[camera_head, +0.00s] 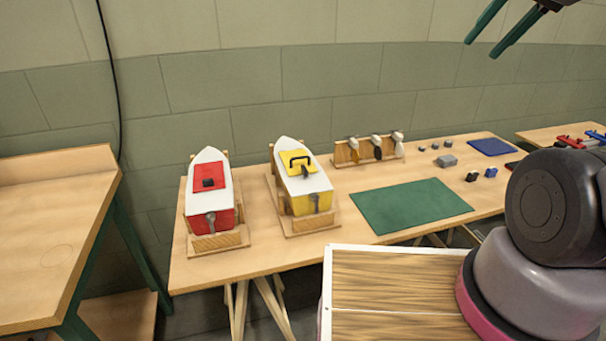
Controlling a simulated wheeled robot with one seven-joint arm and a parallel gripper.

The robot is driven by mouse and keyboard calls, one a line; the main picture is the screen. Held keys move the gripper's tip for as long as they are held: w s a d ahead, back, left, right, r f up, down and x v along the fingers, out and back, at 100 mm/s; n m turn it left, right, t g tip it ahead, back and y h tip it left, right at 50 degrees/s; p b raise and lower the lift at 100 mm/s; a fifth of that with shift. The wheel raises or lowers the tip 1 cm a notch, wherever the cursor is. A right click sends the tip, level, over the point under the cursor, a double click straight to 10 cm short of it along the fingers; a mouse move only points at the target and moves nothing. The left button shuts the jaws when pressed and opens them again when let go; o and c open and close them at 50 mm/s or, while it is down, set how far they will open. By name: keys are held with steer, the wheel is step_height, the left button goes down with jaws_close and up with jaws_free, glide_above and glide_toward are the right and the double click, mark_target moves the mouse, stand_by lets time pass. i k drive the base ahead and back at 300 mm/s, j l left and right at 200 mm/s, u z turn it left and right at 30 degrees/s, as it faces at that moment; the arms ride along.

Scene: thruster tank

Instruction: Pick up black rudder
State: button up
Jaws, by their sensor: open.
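A small wooden rack (341,156) stands at the back of the table. Three rudder-like parts hang on it. The middle one looks black in its lower part, with a pale top, and I take it as the black rudder (378,152). To its left is a yellow-orange one (355,152), to its right a whitish one (398,148). My gripper (482,49) shows at the top right edge with green fingers, open and empty, high above the table and well away from the rack. Its upper part is cut off by the frame.
A red-and-white boat (212,180) and a yellow-and-white boat (298,178) sit on wooden cradles at left. A green mat (412,205) lies bare before the rack. Small grey and blue blocks (447,160) and a blue mat (492,147) lie right.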

mark_target(377, 153)
steer(key=i+l+u, duration=0.25)
steer(key=l+u, duration=0.2)
steer(key=i+l+u, duration=0.25)
steer(key=l, duration=0.15)
steer(key=k+j, duration=0.05)
